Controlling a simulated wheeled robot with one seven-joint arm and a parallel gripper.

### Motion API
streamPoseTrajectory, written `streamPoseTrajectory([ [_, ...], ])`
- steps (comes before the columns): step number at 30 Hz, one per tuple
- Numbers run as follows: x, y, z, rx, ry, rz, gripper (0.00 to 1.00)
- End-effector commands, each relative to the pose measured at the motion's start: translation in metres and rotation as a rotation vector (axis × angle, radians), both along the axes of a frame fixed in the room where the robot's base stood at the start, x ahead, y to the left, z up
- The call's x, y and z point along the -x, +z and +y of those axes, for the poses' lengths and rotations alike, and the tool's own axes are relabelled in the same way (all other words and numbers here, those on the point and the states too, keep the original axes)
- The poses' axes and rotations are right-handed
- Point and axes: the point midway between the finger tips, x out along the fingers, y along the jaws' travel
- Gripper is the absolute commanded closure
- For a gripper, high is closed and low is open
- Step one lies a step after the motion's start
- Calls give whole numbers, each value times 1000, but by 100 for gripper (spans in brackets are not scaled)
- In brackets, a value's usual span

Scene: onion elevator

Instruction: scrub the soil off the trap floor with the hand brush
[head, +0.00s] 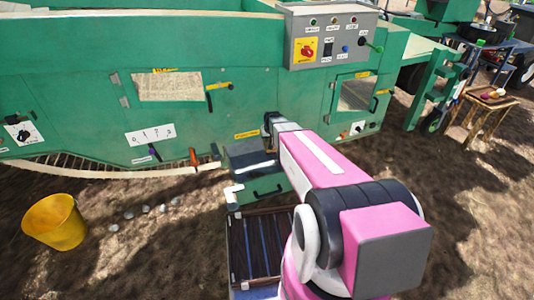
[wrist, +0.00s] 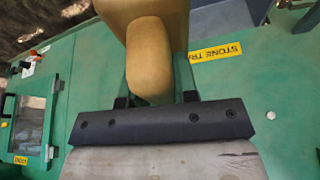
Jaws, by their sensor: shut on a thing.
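My gripper (wrist: 155,92) is shut on a tan, rounded block, which I take to be the hand brush (wrist: 150,60). The brush reaches up and away from the gripper in the wrist view; its bristles are not visible. In the head view my pink arm reaches to the green machine's side, and its end is beside the yellow stone trap label (head: 246,135). That label also shows in the wrist view (wrist: 216,51), right of the brush. A dark green box-like part (head: 250,153) sticks out below the label. The trap floor and any soil on it cannot be made out.
A yellow bucket (head: 55,222) and several stones (head: 146,209) lie left. A small wooden table (head: 485,105) stands far right.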

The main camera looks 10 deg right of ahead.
Motion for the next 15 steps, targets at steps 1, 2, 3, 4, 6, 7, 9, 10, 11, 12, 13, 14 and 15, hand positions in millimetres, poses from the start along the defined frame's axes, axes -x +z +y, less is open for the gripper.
streamPoseTrajectory([
  [1, -18, -27, 0, 0, 2, 3, 91],
  [2, -24, -38, 0, 0, 3, 2, 91],
  [3, -30, -55, 0, 0, 5, 3, 91],
  [4, -35, -66, 0, 1, 6, 2, 91],
  [6, -44, -91, 0, 0, 9, 2, 91],
  [7, -47, -101, 0, 0, 9, 1, 91],
  [9, -53, -120, 0, 1, 10, 1, 91],
  [10, -55, -127, 0, 1, 10, 0, 91],
  [11, -57, -133, 0, 1, 12, -1, 91],
  [12, -59, -140, 0, 1, 13, -1, 91],
  [13, -60, -144, 0, 1, 13, -2, 91],
  [14, -60, -147, 0, 1, 13, -2, 91],
  [15, -61, -151, 0, 1, 14, -2, 91],
])
